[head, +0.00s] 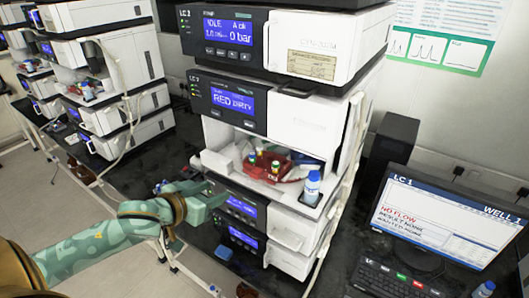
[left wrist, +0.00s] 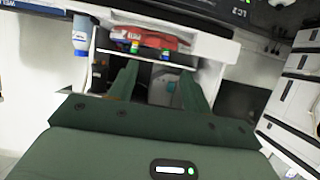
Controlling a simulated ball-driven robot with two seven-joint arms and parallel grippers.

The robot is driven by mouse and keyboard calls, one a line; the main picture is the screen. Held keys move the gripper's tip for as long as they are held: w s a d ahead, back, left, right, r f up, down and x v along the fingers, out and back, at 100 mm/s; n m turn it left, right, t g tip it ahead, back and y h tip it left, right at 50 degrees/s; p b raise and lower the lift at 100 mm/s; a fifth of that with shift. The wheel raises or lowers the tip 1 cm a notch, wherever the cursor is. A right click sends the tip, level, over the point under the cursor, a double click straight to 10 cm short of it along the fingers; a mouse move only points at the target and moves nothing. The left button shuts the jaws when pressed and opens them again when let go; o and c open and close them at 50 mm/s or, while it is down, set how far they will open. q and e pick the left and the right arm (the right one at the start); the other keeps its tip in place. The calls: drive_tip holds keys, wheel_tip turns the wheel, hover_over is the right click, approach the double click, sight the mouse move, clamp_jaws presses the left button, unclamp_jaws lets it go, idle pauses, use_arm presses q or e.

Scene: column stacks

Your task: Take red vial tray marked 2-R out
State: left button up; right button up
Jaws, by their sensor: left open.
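The red vial tray (head: 266,171) sits in the open bay of the LC 2 stack, with several coloured vials in it. I cannot read its marking. It also shows in the left wrist view (left wrist: 172,40), upside down near the top, with vial ends in blue, yellow and green. My left gripper (head: 216,190) is in front of the stack, left of and a little below the bay, apart from the tray. In the left wrist view its two green fingers (left wrist: 158,75) are spread with nothing between them. My right gripper is not in view.
A blue-capped bottle (head: 312,187) stands at the bay's right front edge. The stack's upper unit (head: 225,98) has a screen reading RED DIRTY. A monitor (head: 440,215) and keyboard (head: 392,284) are at right. Another instrument stack (head: 110,60) stands at left.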

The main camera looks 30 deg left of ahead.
use_arm(q)
approach(253, 175)
drive_tip(key=x, duration=0.9)
drive_tip(key=shift+w+d+f, duration=0.15)
drive_tip(key=shift+w, duration=0.1)
drive_tip(key=shift+s, duration=0.1)
drive_tip(key=c, duration=0.9)
